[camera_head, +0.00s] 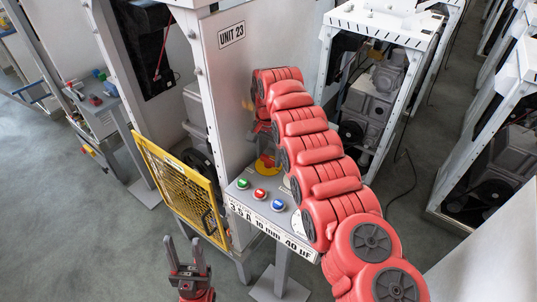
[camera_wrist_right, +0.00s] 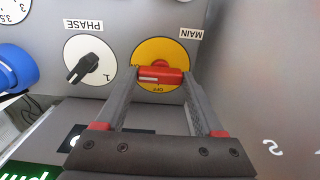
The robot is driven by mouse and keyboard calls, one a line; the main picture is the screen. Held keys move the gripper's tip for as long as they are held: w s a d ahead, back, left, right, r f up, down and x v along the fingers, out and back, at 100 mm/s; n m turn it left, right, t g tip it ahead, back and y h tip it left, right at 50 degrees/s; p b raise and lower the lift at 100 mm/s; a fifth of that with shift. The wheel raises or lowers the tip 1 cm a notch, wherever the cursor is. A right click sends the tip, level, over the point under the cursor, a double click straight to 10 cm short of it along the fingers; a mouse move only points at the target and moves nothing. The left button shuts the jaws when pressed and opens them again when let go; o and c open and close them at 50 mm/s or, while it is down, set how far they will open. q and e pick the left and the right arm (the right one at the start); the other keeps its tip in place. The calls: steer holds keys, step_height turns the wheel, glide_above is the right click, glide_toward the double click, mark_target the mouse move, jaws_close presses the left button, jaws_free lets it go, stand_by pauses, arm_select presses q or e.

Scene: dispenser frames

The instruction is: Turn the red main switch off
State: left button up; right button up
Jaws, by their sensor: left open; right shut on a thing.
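The red main switch (camera_wrist_right: 161,75) sits on a round yellow plate (camera_wrist_right: 158,48) on the grey panel. Its handle lies crosswise in the right wrist view, with the OFF mark just below it. My right gripper (camera_wrist_right: 160,79) is shut on the handle, one finger at each end. In the head view the yellow plate (camera_head: 267,164) shows partly beside my right arm, which hides most of the switch. My left gripper (camera_head: 184,244) is open and empty, low in front of the yellow mesh guard.
A black PHASE knob (camera_wrist_right: 90,60) and a blue knob (camera_wrist_right: 17,68) are beside the switch. Green (camera_head: 243,184), red (camera_head: 260,194) and blue (camera_head: 278,205) buttons line the panel. The yellow mesh guard (camera_head: 180,184) stands left; open floor lies at lower left.

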steer(key=shift+c, duration=0.8)
steer(key=shift+n, duration=0.3)
steer(key=n, duration=0.3)
steer(key=shift+n, duration=0.4)
steer(key=n, duration=0.4)
steer(key=shift+n, duration=0.3)
steer(key=n, duration=0.4)
steer(key=shift+n, duration=2.4)
